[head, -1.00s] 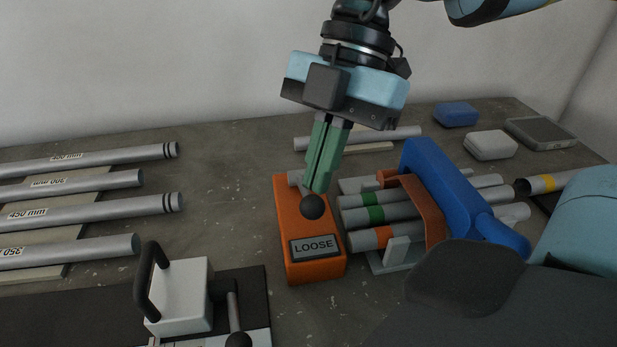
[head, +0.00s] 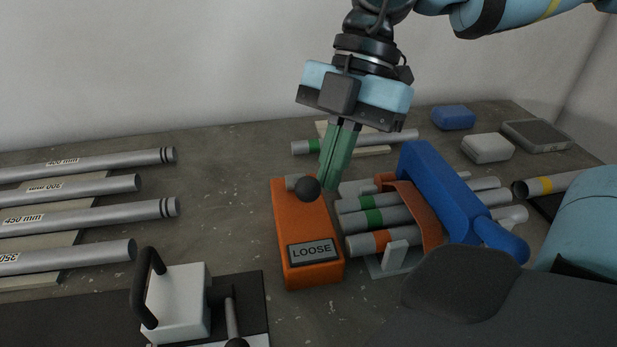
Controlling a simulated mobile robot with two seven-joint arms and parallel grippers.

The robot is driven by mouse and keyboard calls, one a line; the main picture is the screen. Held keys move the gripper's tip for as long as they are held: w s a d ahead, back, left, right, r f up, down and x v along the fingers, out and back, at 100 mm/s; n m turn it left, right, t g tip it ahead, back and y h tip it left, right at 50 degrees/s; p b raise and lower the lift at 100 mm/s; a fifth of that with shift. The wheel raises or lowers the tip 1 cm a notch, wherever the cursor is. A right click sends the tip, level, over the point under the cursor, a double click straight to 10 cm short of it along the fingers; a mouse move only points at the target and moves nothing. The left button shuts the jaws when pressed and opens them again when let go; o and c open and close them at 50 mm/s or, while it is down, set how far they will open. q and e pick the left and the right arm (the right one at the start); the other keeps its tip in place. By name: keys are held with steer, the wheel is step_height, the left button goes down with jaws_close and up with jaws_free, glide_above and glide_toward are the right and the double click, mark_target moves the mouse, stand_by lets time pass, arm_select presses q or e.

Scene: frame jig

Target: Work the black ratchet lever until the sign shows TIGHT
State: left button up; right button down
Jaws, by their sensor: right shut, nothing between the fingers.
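The ratchet lever's black ball knob (head: 307,189) stands at the far end of the orange ratchet box (head: 287,225). Its short grey stub shows just left of the knob; most of the lever is hidden behind it. The sign (head: 312,251) on the near end of the box reads LOOSE. My right gripper (head: 329,186) points down with its green fingers shut and empty. Its tips are just right of the knob; I cannot tell if they touch it. My left gripper is not in view.
Right of the box, an orange band and blue clamp (head: 445,190) hold several banded tubes (head: 372,220). Labelled tubes (head: 85,212) lie on the left. A white block with a black handle (head: 178,303) stands front left. Blue (head: 454,117) and white (head: 487,147) boxes lie back right.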

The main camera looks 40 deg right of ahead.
steer(key=v, duration=0.7)
steer(key=shift+r+p, duration=0.4)
steer(key=shift+d, duration=0.1)
stand_by(0.5)
steer(key=s+a+r+h+p, duration=0.1)
steer(key=a+r+h+p, duration=0.2)
steer(key=a, duration=0.3)
steer(key=shift+a+r+t+h+p, duration=0.15)
steer(key=shift+a+t+h+p, duration=0.25)
steer(key=shift+p, duration=0.5)
steer(key=shift+s+d, duration=0.1)
steer(key=shift+s, duration=0.05)
